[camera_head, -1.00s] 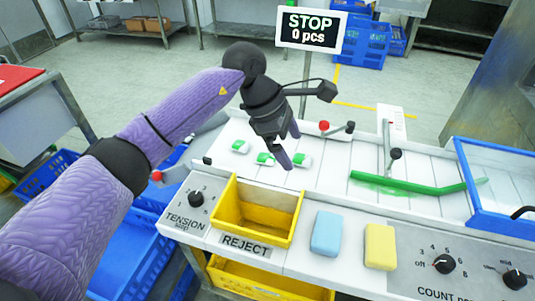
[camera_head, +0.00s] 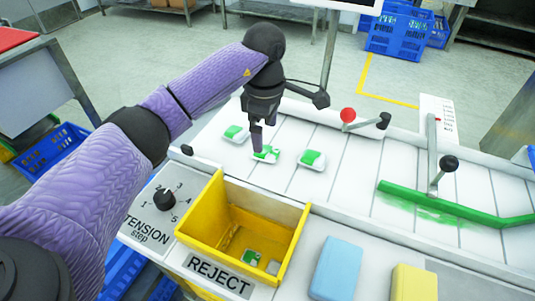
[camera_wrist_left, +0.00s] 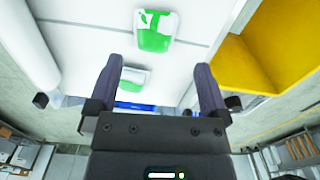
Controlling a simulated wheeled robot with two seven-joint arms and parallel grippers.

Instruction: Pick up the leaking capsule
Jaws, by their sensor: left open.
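Three green-and-white capsules lie on the white slatted belt in the head view: a left one (camera_head: 235,133), a middle one (camera_head: 265,155) and a right one (camera_head: 313,159). I cannot tell for sure which one leaks; the green on the right one has an uneven edge. My left gripper (camera_head: 257,146) points down over the middle capsule and partly hides it. In the left wrist view the gripper (camera_wrist_left: 160,68) is open, with nothing clamped. One capsule (camera_wrist_left: 120,79) shows near the left finger, another (camera_wrist_left: 155,30) beyond the fingertips. My right gripper is not in view.
The yellow REJECT bin (camera_head: 293,246) stands in front of the capsules, with small green and grey pieces (camera_head: 252,257) inside. A blue block (camera_head: 336,268) and a yellow block (camera_head: 414,283) lie to its right. A green guide bar (camera_head: 450,207) crosses the belt at right, with green smears beside it.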

